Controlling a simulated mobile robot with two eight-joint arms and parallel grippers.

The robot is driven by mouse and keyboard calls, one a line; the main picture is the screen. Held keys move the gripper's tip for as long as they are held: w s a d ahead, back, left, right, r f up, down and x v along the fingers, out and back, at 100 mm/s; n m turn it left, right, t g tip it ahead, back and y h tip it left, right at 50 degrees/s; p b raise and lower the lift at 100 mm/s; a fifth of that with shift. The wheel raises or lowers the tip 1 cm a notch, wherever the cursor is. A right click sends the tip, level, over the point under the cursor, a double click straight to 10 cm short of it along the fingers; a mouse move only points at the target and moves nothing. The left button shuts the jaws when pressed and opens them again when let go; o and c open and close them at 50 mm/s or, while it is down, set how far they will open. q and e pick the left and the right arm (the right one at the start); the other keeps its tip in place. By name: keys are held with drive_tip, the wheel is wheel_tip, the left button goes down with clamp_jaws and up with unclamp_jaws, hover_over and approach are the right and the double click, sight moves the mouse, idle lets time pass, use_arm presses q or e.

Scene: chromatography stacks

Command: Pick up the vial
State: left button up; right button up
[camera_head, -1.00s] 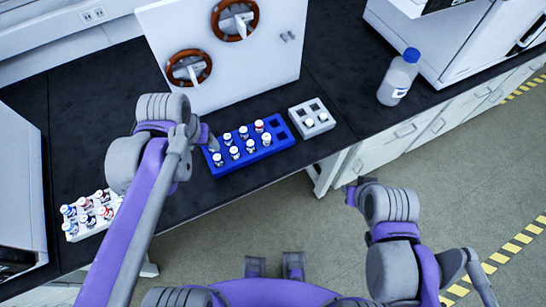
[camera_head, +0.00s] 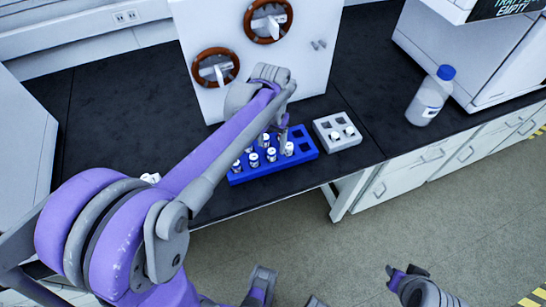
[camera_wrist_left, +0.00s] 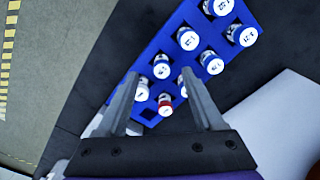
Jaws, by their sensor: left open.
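Several white-capped vials stand upright in a blue rack (camera_head: 305,155) on the black bench. In the head view, my left gripper (camera_head: 284,126) is over the rack's right part, close to a vial (camera_head: 288,148); my arm hides part of the rack. In the left wrist view, the left gripper (camera_wrist_left: 160,80) is open with its fingers spread above the rack (camera_wrist_left: 165,40). A red-banded vial (camera_wrist_left: 165,104) and a blue-banded vial (camera_wrist_left: 162,66) show between the fingers. Nothing is clearly held. Part of my right arm's end (camera_head: 396,273) shows at the lower right, too unclear to read.
A small grey rack (camera_head: 322,128) with two vials stands right of the blue rack. A blue-capped bottle (camera_head: 430,97) stands further right near a white machine. A white cabinet (camera_head: 210,30) with two brown rings stands behind. The bench's front edge is close to the rack.

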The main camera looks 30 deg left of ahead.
sight(272, 151)
use_arm(q)
drive_tip(key=shift+w+a+f+b, duration=0.1)
drive_tip(key=shift+w+f+b, duration=0.05)
drive_tip(key=shift+f, duration=1.25)
drive_tip(key=shift+w+a+f+b, duration=0.1)
drive_tip(key=shift+w+f+b, duration=0.05)
drive_tip(key=shift+f, duration=1.2)
clamp_jaws()
